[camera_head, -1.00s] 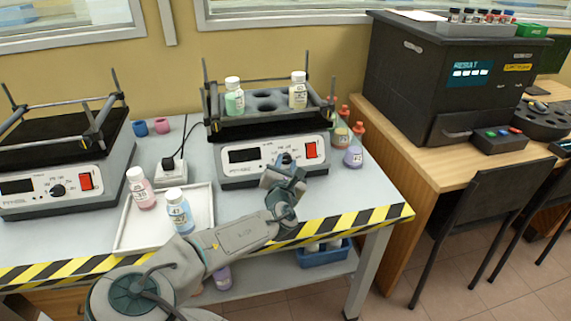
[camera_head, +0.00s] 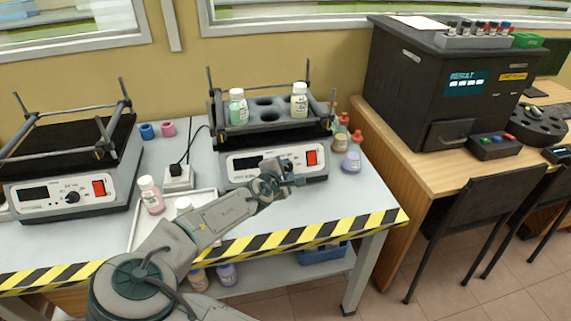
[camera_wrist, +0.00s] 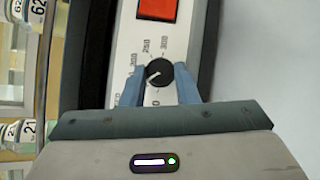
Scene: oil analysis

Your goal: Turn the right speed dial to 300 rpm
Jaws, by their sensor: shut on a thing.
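The right shaker (camera_head: 238,178) stands on the bench with a dark display and a lit red switch (camera_head: 312,158), also at the top of the wrist view (camera_wrist: 157,9). Its black speed dial (camera_wrist: 159,72) shows in the wrist view, with printed numbers around it, 250 and 300 readable above. A pale mark on the dial seems to point left and slightly down; its exact reading is unclear. My gripper (camera_wrist: 159,82) is shut on the dial, one blue-grey finger on each side. In the head view my gripper (camera_head: 284,172) hides the dial.
A green-labelled bottle (camera_head: 238,106) and a cream bottle (camera_head: 299,100) stand in the shaker's rack. The left shaker (camera_head: 115,180) and a white tray (camera_head: 137,236) with bottles are to the left. Small bottles (camera_head: 350,163) stand close on the right.

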